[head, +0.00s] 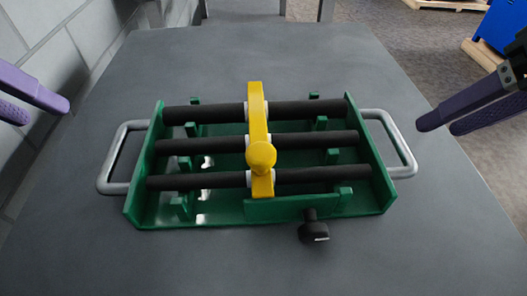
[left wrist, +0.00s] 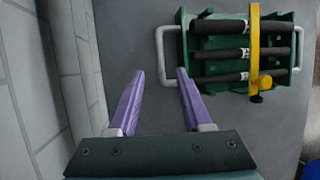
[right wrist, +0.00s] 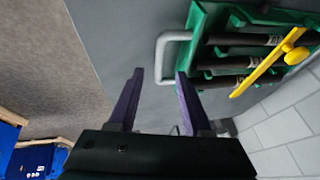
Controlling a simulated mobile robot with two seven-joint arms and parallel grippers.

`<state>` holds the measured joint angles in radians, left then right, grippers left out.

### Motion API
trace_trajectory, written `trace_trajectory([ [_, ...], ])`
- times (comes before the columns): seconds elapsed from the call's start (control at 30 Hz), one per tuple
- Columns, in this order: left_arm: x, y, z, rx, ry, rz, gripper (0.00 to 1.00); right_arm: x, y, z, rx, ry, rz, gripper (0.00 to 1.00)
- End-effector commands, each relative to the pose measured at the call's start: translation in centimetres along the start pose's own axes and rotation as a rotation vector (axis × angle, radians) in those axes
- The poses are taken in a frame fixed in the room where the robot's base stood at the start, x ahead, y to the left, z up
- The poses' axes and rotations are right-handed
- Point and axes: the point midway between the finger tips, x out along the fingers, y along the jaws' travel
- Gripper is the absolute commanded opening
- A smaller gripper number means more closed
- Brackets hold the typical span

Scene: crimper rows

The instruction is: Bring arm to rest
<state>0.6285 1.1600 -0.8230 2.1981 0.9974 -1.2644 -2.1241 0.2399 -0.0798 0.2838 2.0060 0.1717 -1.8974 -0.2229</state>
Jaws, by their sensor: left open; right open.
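A green fixture (head: 225,210) with a grey handle at each end sits on the grey table. Three black rods (head: 200,182) lie across it in parallel rows. A yellow bar (head: 258,120) with a round yellow knob (head: 261,156) crosses over the rods at the middle. A black knob (head: 313,232) sticks out at the front. My left gripper (head: 44,103) is open and empty, left of the fixture; its purple fingers also show in the left wrist view (left wrist: 160,75). My right gripper (head: 436,126) is open and empty, right of the fixture; it also shows in the right wrist view (right wrist: 158,75). Neither touches the fixture.
The grey table (head: 400,245) is clear around the fixture. A pale block wall (head: 50,45) runs close along the left side. At the far right are a blue bin (head: 503,28) and wooden pallets on the floor.

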Motion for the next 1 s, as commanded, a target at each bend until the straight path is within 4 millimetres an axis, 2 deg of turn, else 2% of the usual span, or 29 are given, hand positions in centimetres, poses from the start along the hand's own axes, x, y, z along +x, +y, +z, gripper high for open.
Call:
trace_trajectory([
  [0.27,0.0,-0.3,-0.1,-0.01,0.002,-0.004,0.5,-0.1,0.0,0.1,0.0,-0.001,0.004,0.5],
  [0.37,-0.1,-1.5,-0.5,-0.076,0.007,-0.023,0.5,-0.6,0.1,0.6,-0.003,-0.009,0.024,0.5],
  [0.47,-0.5,-4.0,-1.4,-0.246,0.017,-0.063,0.5,-1.8,0.2,1.7,-0.014,-0.022,0.066,0.5],
  [0.57,-1.6,-7.5,-2.9,-0.586,0.037,-0.122,0.5,-3.7,0.1,3.6,-0.037,-0.041,0.124,0.5],
  [0.6,-2.2,-8.7,-3.4,-0.762,0.046,-0.141,0.5,-4.5,-0.1,4.5,-0.049,-0.049,0.144,0.5],
  [0.7,-3.6,-10.0,-4.7,-1.227,0.063,-0.154,0.5,-6.5,-0.8,6.7,-0.082,-0.062,0.182,0.5],
  [0.8,-4.8,-9.7,-5.9,-1.656,0.06,-0.127,0.5,-8.1,-1.7,8.4,-0.112,-0.071,0.198,0.5],
  [0.87,-5.4,-9.1,-6.8,-1.882,0.048,-0.097,0.5,-9.0,-2.2,9.3,-0.127,-0.076,0.201,0.5],
  [1.0,-6.9,-6.9,-9.2,-2.349,-0.02,-0.001,0.5,-11.0,-3.6,11.1,-0.155,-0.084,0.198,0.5],
])
